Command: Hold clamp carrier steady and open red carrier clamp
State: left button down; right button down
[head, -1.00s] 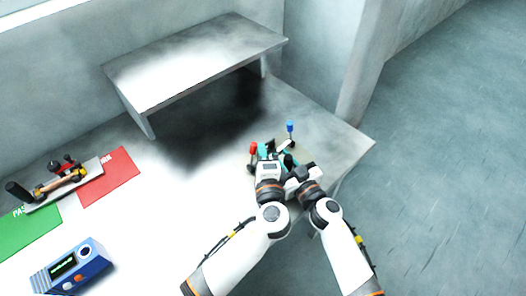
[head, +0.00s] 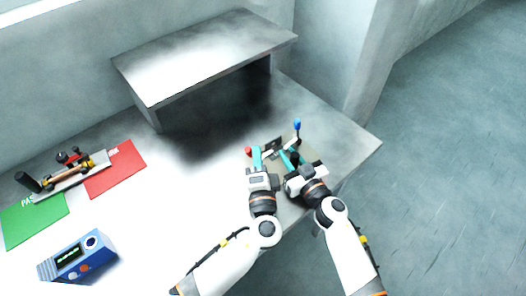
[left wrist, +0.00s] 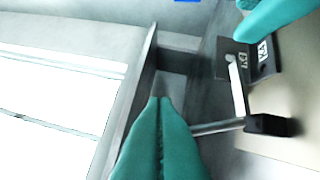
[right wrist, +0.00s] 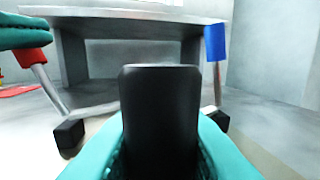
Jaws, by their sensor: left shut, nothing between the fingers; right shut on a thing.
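The clamp carrier (head: 312,158) is a pale plate near the table's right end. Its red clamp handle (head: 248,150) leans left on a metal rod; it also shows in the right wrist view (right wrist: 30,57). My left gripper (head: 257,151) is shut and empty, right beside the red handle; I cannot tell if they touch. Its fingers hide the handle in the left wrist view, where the rod (left wrist: 215,127) shows. My right gripper (head: 287,156) is shut on the carrier's black upright grip (right wrist: 160,110). The blue clamp handle (head: 297,125) stands upright behind; dark marked plates (left wrist: 250,58) lie between the clamps.
A raised grey shelf (head: 205,55) stands behind the carrier. A green mat (head: 35,222) and a red mat (head: 118,172) lie at left, with another fixture (head: 75,178) across them. A blue device (head: 78,256) with a screen lies at front left. The middle table is clear.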

pick_arm(q)
jog(key=shift+s+a+f, duration=0.1)
jog(key=shift+s+a, duration=0.15)
jog(key=shift+a, duration=0.05)
jog(key=v, duration=1.2)
pick_arm(e)
jog(key=c, duration=1.1)
grip_release()
